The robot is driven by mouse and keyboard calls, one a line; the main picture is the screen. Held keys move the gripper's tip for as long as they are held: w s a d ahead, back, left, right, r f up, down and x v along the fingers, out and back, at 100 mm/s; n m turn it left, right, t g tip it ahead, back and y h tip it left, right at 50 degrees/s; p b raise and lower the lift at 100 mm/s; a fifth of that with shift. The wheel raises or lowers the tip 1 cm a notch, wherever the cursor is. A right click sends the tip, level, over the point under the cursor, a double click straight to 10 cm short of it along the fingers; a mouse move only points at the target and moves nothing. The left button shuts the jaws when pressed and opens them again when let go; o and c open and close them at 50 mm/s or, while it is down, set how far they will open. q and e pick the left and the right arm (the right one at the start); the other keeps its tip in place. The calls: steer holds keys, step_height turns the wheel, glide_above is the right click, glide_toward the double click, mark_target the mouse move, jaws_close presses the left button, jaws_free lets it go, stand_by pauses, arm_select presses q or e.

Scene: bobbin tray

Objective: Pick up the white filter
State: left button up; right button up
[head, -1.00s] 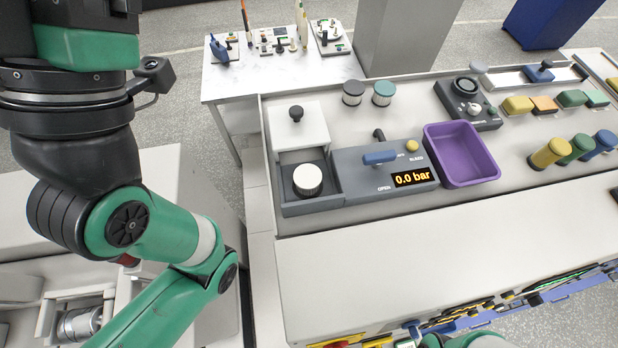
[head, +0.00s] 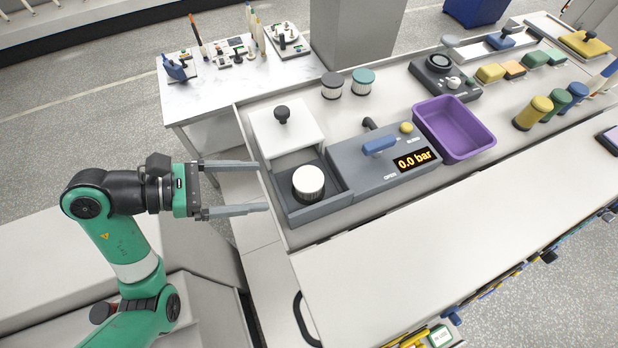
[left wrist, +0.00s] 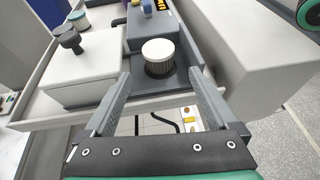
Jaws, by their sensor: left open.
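The white filter (head: 308,181) is a short ribbed cylinder with a white top. It stands upright in the dark grey recess of the pressure unit (head: 362,168). It also shows in the left wrist view (left wrist: 159,56), ahead of and between my fingers. My left gripper (head: 264,187) is open and empty, to the left of the filter, with its fingers pointing toward it. The fingertips are apart from the filter, near the bench's left edge. In the left wrist view the left gripper (left wrist: 158,80) frames the filter's recess. My right gripper is not in view.
A white lid block with a black knob (head: 282,115) stands behind the recess. The unit has a blue handle (head: 379,145) and a 0.0 bar display. A purple bin (head: 490,150) sits to its right. Dark grey (head: 332,85) and teal-topped (head: 362,81) filters stand farther back.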

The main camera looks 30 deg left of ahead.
mark_target(305, 179)
arm_select(q)
steer(key=p+x, duration=0.1)
steer(key=x, duration=0.5)
steer(key=shift+w+d, duration=0.15)
steer(key=shift+d, duration=0.15)
steer(key=x, duration=0.1)
steer(key=p+x, duration=0.1)
steer(key=x, duration=0.2)
steer(key=shift+w+d+r, duration=0.15)
steer(key=shift+w+r, duration=0.05)
steer(key=shift+w, duration=0.2)
steer(key=shift+w+d+f, duration=0.15)
steer(key=shift+w+d, duration=0.05)
steer(key=c, duration=1.2)
